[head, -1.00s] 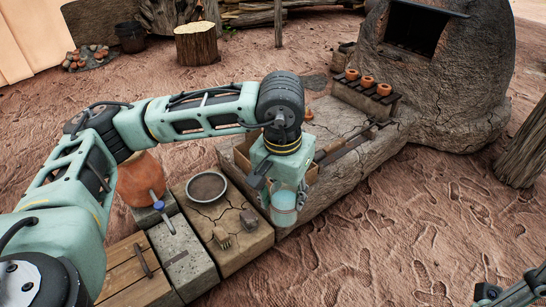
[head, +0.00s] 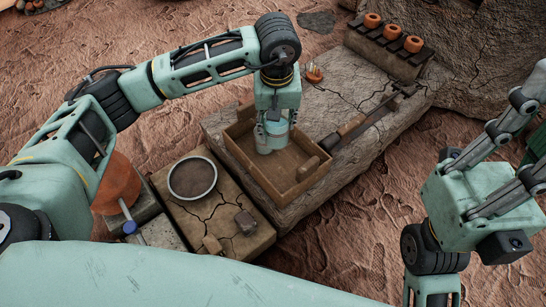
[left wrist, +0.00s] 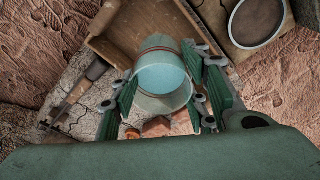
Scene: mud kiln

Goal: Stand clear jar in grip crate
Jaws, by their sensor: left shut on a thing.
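The clear jar (head: 269,143), bluish and see-through, is upright in the head view, over the inside of the wooden grip crate (head: 256,177). I cannot tell whether its base touches the crate floor. My left gripper (head: 273,126) is shut on the jar from above. In the left wrist view the jar (left wrist: 162,78) sits between the two green fingers, with the crate (left wrist: 112,52) behind it. My right gripper (head: 528,130) is at the right edge of the head view; its fingers spread apart, tips partly cut off, with nothing seen between them.
The crate stands on a cracked stone slab (head: 340,95). A wooden-handled tool (head: 352,126) lies just right of it. A round grey dish (head: 192,178) and small blocks are to its left. A small orange item (head: 314,74) sits behind.

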